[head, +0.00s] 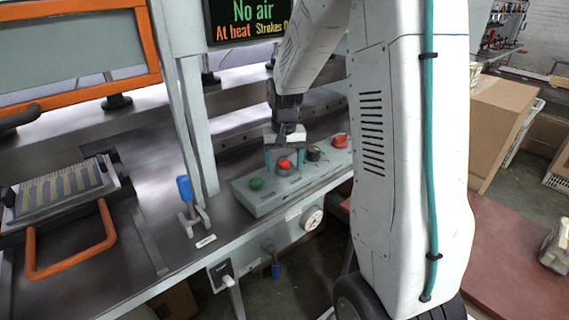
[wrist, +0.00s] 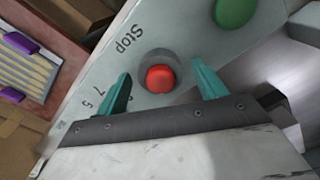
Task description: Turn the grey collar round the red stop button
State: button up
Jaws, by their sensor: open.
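The red stop button (head: 284,165) sits on the light grey control panel (head: 262,205), between a green button and a black knob. In the wrist view the red button (wrist: 160,79) stands inside its round grey collar (wrist: 158,56), beside the printed word "Stop". My gripper (head: 284,160) is above the panel, pointing down at the button. In the wrist view its teal fingers (wrist: 160,88) are spread wide, one on each side of the collar with gaps. They hold nothing. I cannot tell how far above the panel the fingertips are.
A green button (head: 256,184), a black knob (head: 314,153) and a larger red knob (head: 340,141) share the panel. A blue-handled lever (head: 185,190) stands left of it. A screen (head: 247,22) above reads "No air". An orange-handled tray (head: 62,212) lies at the left.

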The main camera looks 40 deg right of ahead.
notch_tip(320, 180, up, 7)
jog(key=shift+r, duration=0.1)
dwell(0.7)
jog(key=s+a+r+n, duration=0.2)
jog(key=s+a, duration=0.3)
jog(key=s, duration=0.4)
jog(key=s+a+r+n+t, duration=0.1)
jog(key=s+a+r+n, duration=0.1)
jog(key=s+a, duration=0.4)
jog(key=s+a+r+n, duration=0.2)
jog(key=s+a+r, duration=0.2)
jog(key=s, duration=0.8)
jog(key=shift+a, duration=0.85)
jog(key=shift+r, duration=0.1)
jog(key=shift+c, duration=0.3)
